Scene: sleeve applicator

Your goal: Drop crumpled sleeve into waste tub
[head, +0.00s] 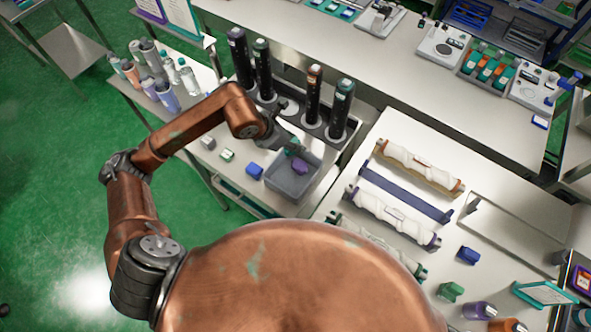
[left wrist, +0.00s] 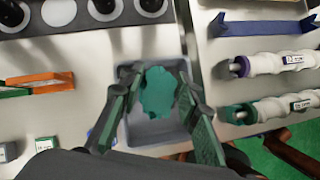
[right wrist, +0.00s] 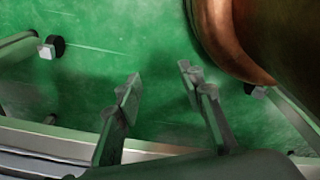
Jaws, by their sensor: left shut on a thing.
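My left gripper (head: 288,148) is shut on a teal crumpled sleeve (left wrist: 158,92), which sits between its fingers in the left wrist view. In the head view only a little of the teal sleeve (head: 293,153) shows below the fingers. The grey waste tub (head: 284,186) is right beneath, and the sleeve is over its opening. In the left wrist view the tub (left wrist: 155,137) is partly covered by the sleeve and fingers. My right gripper (right wrist: 160,80) is open and empty above green floor.
Tall dark cylinders (head: 313,95) stand in a rack behind the tub. A blue block (head: 254,170) and a pale green block (head: 227,155) lie left of it. White rollers (head: 392,217) rest on the table to the right. Several bottles (head: 165,92) stand at the far left.

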